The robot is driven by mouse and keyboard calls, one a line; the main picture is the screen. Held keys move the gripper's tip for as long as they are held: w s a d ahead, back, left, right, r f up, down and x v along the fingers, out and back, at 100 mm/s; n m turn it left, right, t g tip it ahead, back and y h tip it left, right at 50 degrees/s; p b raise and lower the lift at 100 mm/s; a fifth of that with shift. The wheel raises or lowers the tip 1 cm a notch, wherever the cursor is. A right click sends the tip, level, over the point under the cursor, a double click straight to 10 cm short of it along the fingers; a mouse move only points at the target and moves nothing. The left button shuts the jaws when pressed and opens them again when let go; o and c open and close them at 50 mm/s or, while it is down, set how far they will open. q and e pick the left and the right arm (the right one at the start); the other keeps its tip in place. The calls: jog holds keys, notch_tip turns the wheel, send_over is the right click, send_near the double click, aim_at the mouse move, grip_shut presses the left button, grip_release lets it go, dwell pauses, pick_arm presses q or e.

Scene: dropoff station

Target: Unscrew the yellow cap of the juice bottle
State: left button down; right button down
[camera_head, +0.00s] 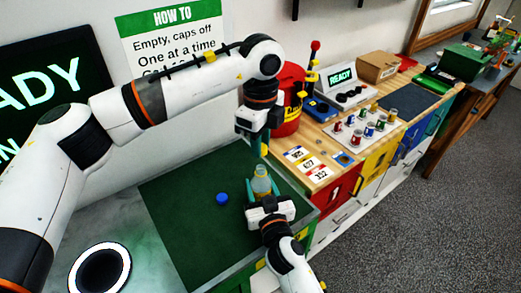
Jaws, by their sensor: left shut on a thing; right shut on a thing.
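The juice bottle (261,184), clear with a pale yellow tint, stands upright on the green mat near its right side. My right gripper (264,195) comes from the front and is shut around the bottle's body, hiding its lower part. My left gripper (264,148) points down from above, over the bottle's neck. It is shut on the yellow cap (264,151), of which only a small patch shows between the fingers. I cannot tell whether the cap still touches the neck.
A blue cap (222,198) lies on the green mat (190,225), left of the bottle. A red container (288,110) stands behind the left gripper. The wooden bench (345,160) at right holds cards, several small cans and a READY display (341,76). The mat's left part is clear.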

jog(key=c, duration=0.6)
grip_release()
jog(key=shift+c, duration=0.2)
